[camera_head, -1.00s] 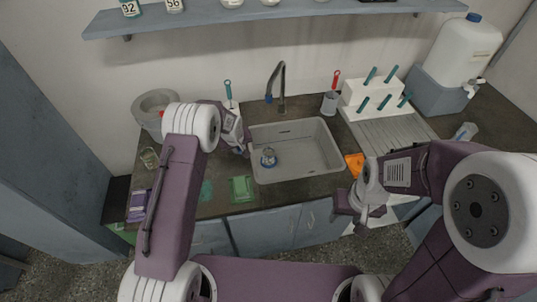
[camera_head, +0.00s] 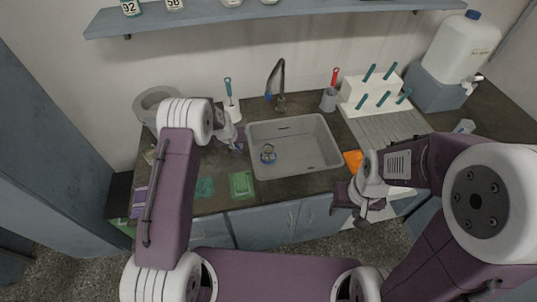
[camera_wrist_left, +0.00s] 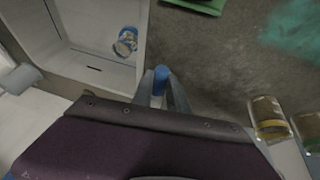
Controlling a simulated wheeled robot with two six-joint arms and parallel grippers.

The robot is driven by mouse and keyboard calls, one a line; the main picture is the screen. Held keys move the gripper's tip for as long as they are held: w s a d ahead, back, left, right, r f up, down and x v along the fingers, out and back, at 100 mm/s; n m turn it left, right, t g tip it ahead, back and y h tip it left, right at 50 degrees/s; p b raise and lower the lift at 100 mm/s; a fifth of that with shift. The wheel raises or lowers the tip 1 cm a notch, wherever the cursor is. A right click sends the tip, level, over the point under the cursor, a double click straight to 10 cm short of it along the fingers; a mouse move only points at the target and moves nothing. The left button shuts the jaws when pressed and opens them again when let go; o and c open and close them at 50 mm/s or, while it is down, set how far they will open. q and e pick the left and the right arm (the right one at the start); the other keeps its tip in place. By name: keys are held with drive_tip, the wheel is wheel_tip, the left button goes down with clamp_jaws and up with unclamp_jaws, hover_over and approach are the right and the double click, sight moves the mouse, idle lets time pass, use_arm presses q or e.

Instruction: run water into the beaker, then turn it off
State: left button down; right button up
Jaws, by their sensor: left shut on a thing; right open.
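The glass beaker (camera_head: 268,154), with blue on it, stands in the grey sink (camera_head: 318,165) near its left wall. It also shows in the left wrist view (camera_wrist_left: 125,42). The dark tap (camera_head: 282,85) rises behind the sink, with a small blue part (camera_head: 268,97) at its left. My left gripper (camera_head: 239,147) is over the counter just left of the sink, apart from beaker and tap. In the left wrist view it is shut on a small blue thing (camera_wrist_left: 160,80), largely hidden between the fingers. My right gripper (camera_head: 352,212) is open in front of the counter. Water flow cannot be made out.
A green tray (camera_head: 241,185) lies on the counter front. Glass jars (camera_wrist_left: 268,118) stand to the left. A grey cup (camera_head: 329,100) and a white rack (camera_head: 362,92) stand behind the sink's right side, near a large white canister (camera_head: 460,50). A shelf (camera_head: 300,12) spans the wall above.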

idle(0.3)
use_arm(q)
drive_tip(key=n+p, duration=0.1)
drive_tip(key=p, duration=0.3)
drive_tip(key=shift+w+d+y+p, duration=0.1)
drive_tip(key=shift+d+y+p, duration=0.2)
drive_tip(key=shift+p, duration=0.05)
drive_tip(key=shift+d+n, duration=0.15)
drive_tip(key=shift+n, duration=0.15)
drive_tip(key=b, duration=0.3)
drive_tip(key=n+b, duration=0.1)
drive_tip(key=b, duration=0.1)
drive_tip(key=shift+w+d+f+y+b, duration=0.2)
drive_tip(key=shift+d+f+y+b, duration=0.1)
drive_tip(key=shift+d+f+b, duration=0.1)
drive_tip(key=shift+d+r+n+b, duration=0.1)
drive_tip(key=shift+r+n+b, duration=0.2)
drive_tip(key=shift+b, duration=0.1)
drive_tip(key=shift+r, duration=0.1)
